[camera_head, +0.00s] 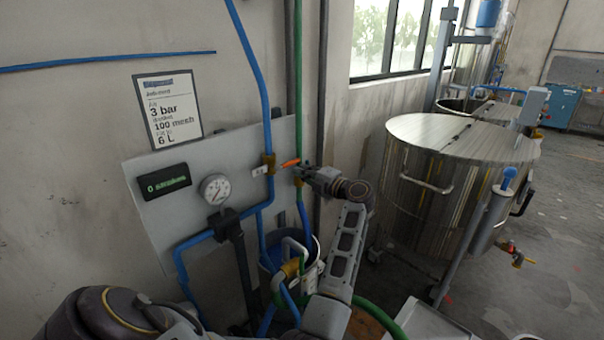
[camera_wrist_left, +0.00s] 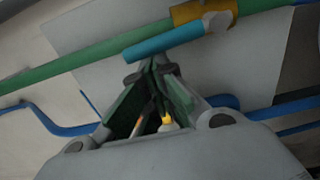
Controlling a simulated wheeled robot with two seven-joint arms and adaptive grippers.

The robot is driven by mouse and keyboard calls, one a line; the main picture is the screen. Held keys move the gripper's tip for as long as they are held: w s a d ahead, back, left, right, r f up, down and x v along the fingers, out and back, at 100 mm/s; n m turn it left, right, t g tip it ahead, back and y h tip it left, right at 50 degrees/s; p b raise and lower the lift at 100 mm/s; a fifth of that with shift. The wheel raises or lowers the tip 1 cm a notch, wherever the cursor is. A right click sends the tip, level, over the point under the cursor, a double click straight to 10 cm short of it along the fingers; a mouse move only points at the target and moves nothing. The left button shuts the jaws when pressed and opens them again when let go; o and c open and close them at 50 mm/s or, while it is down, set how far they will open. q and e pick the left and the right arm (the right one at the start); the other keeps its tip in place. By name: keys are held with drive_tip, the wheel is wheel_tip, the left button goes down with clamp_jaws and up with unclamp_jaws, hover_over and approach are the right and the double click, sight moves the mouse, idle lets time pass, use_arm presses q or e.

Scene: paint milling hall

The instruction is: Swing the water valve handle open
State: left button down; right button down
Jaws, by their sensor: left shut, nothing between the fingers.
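A brass valve (camera_head: 268,161) sits on the upright blue pipe on the wall panel. Its orange handle (camera_head: 289,163) sticks out to the right, across the pipe. My left gripper (camera_head: 303,172) is shut and empty, just right of and below this handle. That handle lies nearly along the green pipe (camera_wrist_left: 85,63), by another brass valve (camera_wrist_left: 190,12). I cannot tell whether they touch. Labels naming the valves are not readable. My right gripper is not in view.
The grey panel (camera_head: 150,222) carries a pressure gauge (camera_head: 215,189) and a display (camera_head: 165,181). A sign (camera_head: 168,108) hangs above. A bucket (camera_head: 310,275) with hoses stands below. A large steel vat (camera_head: 440,195) is to the right, with open floor beyond.

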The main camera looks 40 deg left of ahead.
use_arm(q)
drive_tip(key=shift+w+r, duration=0.1)
drive_tip(key=shift+w, duration=0.05)
idle(0.5)
drive_tip(key=shift+s+p, duration=0.4)
drive_tip(key=shift+s, duration=0.2)
